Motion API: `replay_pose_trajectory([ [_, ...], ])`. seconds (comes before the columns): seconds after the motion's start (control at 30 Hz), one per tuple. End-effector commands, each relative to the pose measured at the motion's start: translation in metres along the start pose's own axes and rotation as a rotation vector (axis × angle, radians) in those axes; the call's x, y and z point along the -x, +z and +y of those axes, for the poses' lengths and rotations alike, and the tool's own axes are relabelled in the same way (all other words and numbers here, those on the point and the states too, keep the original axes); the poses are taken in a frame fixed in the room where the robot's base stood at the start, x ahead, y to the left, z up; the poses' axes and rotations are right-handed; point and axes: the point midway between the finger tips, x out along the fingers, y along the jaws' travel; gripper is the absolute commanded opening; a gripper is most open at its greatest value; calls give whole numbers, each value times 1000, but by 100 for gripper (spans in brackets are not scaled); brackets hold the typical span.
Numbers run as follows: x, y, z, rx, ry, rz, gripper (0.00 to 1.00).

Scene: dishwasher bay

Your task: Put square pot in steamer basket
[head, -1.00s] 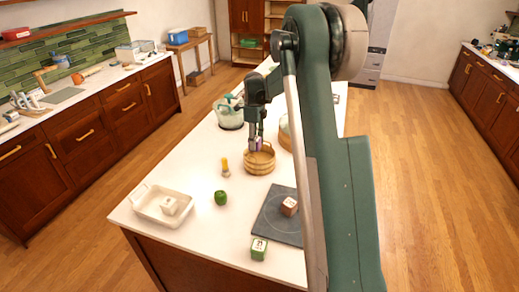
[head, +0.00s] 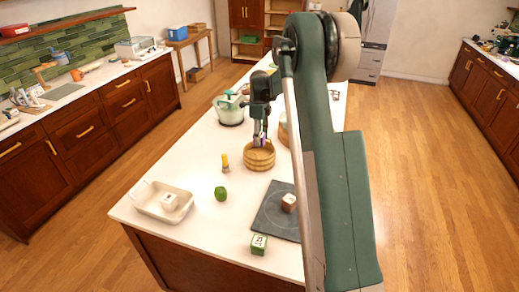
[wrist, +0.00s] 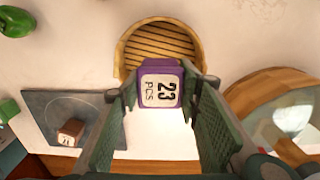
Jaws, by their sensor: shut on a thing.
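The square pot (wrist: 160,85) is a small white box with purple edges and the print "23 PCS". My gripper (wrist: 160,100) is shut on it, one finger on each side. In the head view my gripper (head: 260,141) points down over the steamer basket (head: 258,160), a round wooden basket with an open top. In the wrist view the basket's slatted floor (wrist: 160,42) shows beyond the pot, and the pot covers part of the near rim. The pot appears held above the basket; its exact height and any contact with the rim cannot be told.
A lidded pale pot (head: 229,112) stands behind left of the basket, and a round wooden-rimmed vessel (wrist: 270,112) close beside it. A yellow-topped shaker (head: 225,163), green pepper (head: 221,194), white dish (head: 150,208), dark slab (head: 272,222) and green box (head: 259,244) lie nearer.

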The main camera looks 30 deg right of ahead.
Motion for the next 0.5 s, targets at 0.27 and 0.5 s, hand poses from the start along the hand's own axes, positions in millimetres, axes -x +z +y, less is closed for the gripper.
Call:
replay_pose_trajectory([
  [0.27,-34,0,0,0,0,0,19],
  [0.5,-38,0,0,0,0,0,19],
])
